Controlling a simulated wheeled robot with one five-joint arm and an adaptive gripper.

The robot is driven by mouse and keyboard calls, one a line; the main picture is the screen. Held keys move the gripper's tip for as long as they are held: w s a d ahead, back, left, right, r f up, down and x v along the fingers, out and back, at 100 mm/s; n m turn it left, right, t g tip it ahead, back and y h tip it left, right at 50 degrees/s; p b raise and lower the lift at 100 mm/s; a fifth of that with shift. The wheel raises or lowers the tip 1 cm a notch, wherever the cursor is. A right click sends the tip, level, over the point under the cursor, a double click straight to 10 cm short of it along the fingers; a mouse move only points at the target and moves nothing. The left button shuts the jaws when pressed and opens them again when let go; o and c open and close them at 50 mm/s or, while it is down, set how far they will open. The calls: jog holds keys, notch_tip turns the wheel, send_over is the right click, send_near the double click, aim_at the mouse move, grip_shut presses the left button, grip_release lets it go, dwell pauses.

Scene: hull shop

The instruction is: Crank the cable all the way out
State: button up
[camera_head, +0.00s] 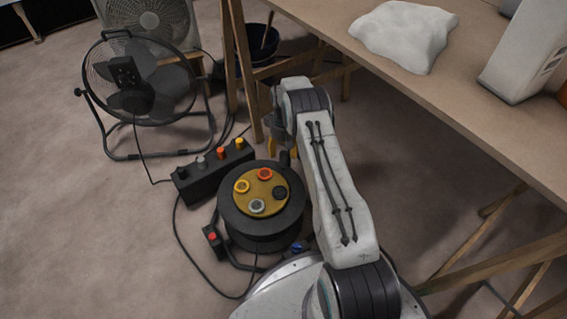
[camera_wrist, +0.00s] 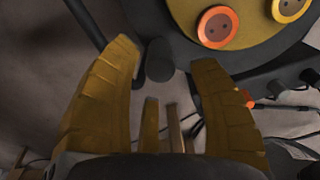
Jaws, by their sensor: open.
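The cable reel (camera_head: 228,214) is a dark drum on the floor, with a yellow-brown face carrying red, yellow, grey and black sockets. Its face and an orange socket (camera_wrist: 217,27) show at the top right of the wrist view. A dark stubby crank knob (camera_wrist: 160,60) stands at the reel's edge. My gripper (camera_wrist: 163,57) is open, its yellow fingers on either side of the knob, with visible gaps. In the head view my gripper (camera_head: 272,143) is partly hidden behind my arm, at the reel's far edge.
A black power strip (camera_head: 211,171) with coloured plugs lies beyond the reel. A black fan (camera_head: 130,85) stands at the left, with a box fan (camera_head: 150,18) behind it. Cables lie around the reel. A workbench (camera_head: 455,105) on wooden legs fills the right. The left floor is clear.

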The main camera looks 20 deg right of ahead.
aim_at(283, 161)
jog(key=shift+f+b, duration=0.75)
jog(key=shift+b, duration=0.05)
jog(key=shift+f+b, duration=1)
jog(key=shift+f, duration=1.3)
grip_shut()
